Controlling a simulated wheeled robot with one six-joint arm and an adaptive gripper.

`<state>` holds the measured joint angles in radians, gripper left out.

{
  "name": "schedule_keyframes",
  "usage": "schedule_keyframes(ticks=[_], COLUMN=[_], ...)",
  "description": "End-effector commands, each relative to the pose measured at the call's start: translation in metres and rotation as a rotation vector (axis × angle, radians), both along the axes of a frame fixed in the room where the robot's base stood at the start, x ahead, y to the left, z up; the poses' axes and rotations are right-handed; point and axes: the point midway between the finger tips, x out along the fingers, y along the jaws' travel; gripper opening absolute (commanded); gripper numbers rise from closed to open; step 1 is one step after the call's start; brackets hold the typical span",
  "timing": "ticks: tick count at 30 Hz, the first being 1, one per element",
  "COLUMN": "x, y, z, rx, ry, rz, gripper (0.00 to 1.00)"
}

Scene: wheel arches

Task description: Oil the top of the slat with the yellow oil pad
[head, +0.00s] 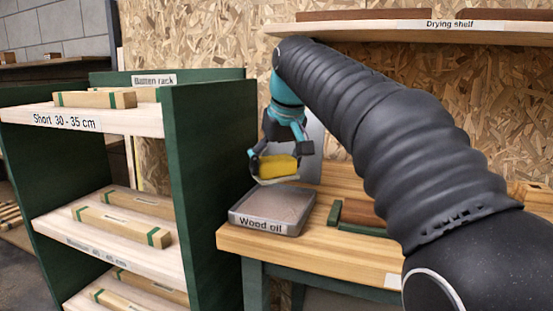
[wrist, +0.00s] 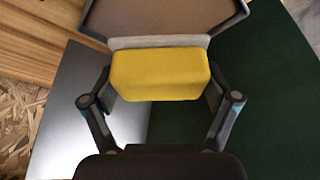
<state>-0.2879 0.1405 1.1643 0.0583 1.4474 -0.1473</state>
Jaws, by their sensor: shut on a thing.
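The yellow oil pad (head: 278,166) is held between the fingers of my gripper (head: 275,172), just above the wood oil tray (head: 268,225) at the bench's left end. In the wrist view the pad (wrist: 160,75) sits between both fingers of my gripper (wrist: 160,88), and the tray (wrist: 155,42) shows behind it. A brown slat (head: 362,212) lies on the bench to the right of the tray, by a green holder (head: 355,226). My arm hides the slat's right part.
A green batten rack (head: 205,190) with labelled shelves of battens stands left of the bench (head: 300,250). A drying shelf (head: 400,29) with brown slats hangs above. A grey metal plate (head: 312,150) stands behind my gripper. A bare strip of bench lies between tray and slat.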

Motion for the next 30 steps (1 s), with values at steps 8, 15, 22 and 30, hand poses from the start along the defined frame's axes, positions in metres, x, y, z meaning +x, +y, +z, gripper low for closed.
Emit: schedule_keyframes(ticks=[8, 15, 22, 30], x=[0.000, 0.000, 0.000, 0.000], y=[0.000, -0.001, -0.001, -0.001], z=[-0.030, -0.049, -0.052, -0.051], rx=[0.000, 0.000, 0.000, 0.000], ry=[0.000, 0.000, 0.000, 0.000], rz=[-0.002, -0.002, -0.002, -0.002], gripper=[0.59, 0.59, 0.59, 0.59])
